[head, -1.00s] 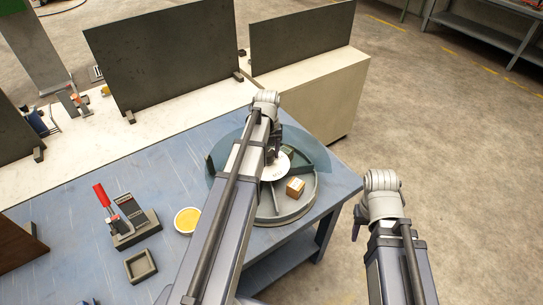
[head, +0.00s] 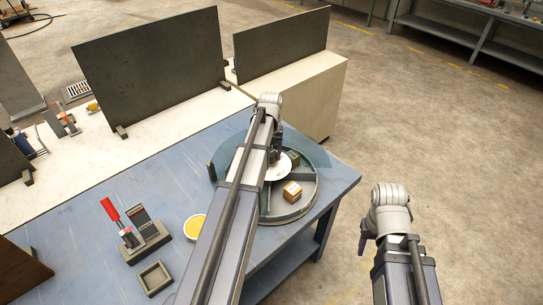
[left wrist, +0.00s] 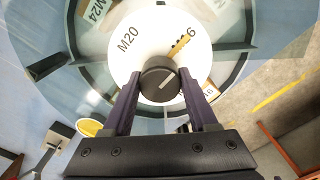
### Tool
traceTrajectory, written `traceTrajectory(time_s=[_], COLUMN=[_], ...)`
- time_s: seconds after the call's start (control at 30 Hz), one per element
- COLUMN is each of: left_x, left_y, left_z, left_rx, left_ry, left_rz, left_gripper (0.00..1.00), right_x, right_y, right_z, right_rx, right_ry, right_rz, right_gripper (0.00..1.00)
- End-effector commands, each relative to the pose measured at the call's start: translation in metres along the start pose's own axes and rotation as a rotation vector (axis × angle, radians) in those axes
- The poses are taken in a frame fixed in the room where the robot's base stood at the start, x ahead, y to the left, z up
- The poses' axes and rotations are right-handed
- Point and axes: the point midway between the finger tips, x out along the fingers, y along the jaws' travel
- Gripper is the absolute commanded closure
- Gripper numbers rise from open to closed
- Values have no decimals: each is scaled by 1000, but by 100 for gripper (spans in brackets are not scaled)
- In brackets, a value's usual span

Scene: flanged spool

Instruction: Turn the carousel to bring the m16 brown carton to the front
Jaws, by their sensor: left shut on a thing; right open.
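The carousel (head: 308,211) is a round grey-green tray with dividers at the table's right corner. The brown carton (head: 291,192) sits in its front-right compartment; its print is too small to read in the head view. In the left wrist view, a carton partly behind my right-hand finger (left wrist: 208,88) shows "16". The white centre disc (left wrist: 130,62) bears "M20" and a yellow mark. My left gripper (left wrist: 158,88) is shut on the dark centre knob (left wrist: 158,76); in the head view my arm hides its fingertips. My right gripper (head: 365,232) is open and empty, off the table's right edge.
A translucent curved guard (head: 232,150) stands around the carousel's back. A green carton (head: 293,156) sits in a rear compartment. A red-handled clamp (head: 128,226), a small square tray (head: 154,277) and a yellow round dish (head: 195,227) stand left. Dark panels (head: 150,70) rise behind.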

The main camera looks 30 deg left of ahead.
Motion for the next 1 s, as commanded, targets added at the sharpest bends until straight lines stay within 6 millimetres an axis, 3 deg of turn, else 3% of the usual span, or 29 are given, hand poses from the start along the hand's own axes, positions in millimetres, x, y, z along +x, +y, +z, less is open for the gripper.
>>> traceTrajectory(time_s=[0.53,0.57,0.8,1.0], left_x=[0,0,0,0], left_y=[0,0,0,1], left_z=[1,1,1,2], left_rx=[8,8,7,7], left_ry=[2,2,1,1], left_rz=[-1,-1,0,0], left_gripper=[100,40,13,11], right_x=[0,0,0,0], right_y=[0,0,0,0], right_z=[0,0,0,0], right_rx=[0,0,0,0], right_ry=[0,0,0,0], right_rz=[0,0,0,0], right_gripper=[50,50,50,50])
